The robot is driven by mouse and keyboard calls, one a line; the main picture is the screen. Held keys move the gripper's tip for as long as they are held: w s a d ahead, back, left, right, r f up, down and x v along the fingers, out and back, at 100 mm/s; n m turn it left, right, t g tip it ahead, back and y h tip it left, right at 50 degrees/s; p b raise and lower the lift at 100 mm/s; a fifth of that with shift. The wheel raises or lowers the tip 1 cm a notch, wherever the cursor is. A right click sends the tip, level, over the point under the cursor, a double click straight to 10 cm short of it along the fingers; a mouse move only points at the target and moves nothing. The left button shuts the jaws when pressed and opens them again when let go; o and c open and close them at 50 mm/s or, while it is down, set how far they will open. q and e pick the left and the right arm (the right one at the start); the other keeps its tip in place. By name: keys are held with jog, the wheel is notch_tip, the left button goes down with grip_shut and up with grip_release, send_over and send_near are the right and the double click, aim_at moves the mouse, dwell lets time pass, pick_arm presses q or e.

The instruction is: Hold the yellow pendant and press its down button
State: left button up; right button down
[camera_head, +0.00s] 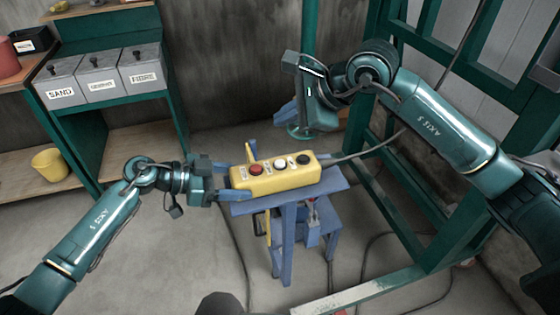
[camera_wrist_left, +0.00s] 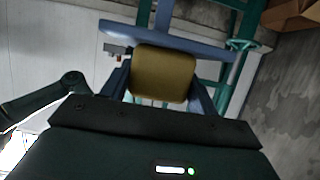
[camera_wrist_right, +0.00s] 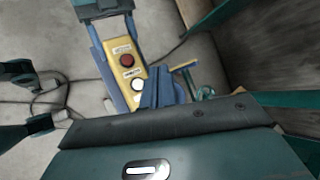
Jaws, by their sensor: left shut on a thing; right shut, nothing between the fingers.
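The yellow pendant (camera_head: 275,177) lies along the top of a blue stand (camera_head: 290,200), with red (camera_head: 256,170), white (camera_head: 280,165) and black (camera_head: 303,159) buttons facing up. Its button labels are too small to read. My left gripper (camera_head: 231,182) is shut on the pendant's left end; the left wrist view shows the yellow end (camera_wrist_left: 165,72) between its fingers. My right gripper (camera_head: 283,113) is shut and empty, behind and above the pendant, apart from it. In the right wrist view its closed fingers (camera_wrist_right: 160,90) appear beside the white button (camera_wrist_right: 137,83); the black button is hidden.
A green handwheel (camera_head: 301,133) is behind the pendant. A green frame (camera_head: 440,265) stands at right. A cable (camera_head: 370,149) runs from the pendant's right end. Bins (camera_head: 101,81) marked SAND and FIBRE and a yellow bucket (camera_head: 50,164) are at left. The floor at front left is clear.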

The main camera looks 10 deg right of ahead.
aim_at(285, 164)
jog(key=shift+f, duration=4.2)
jog(key=shift+f, duration=0.4)
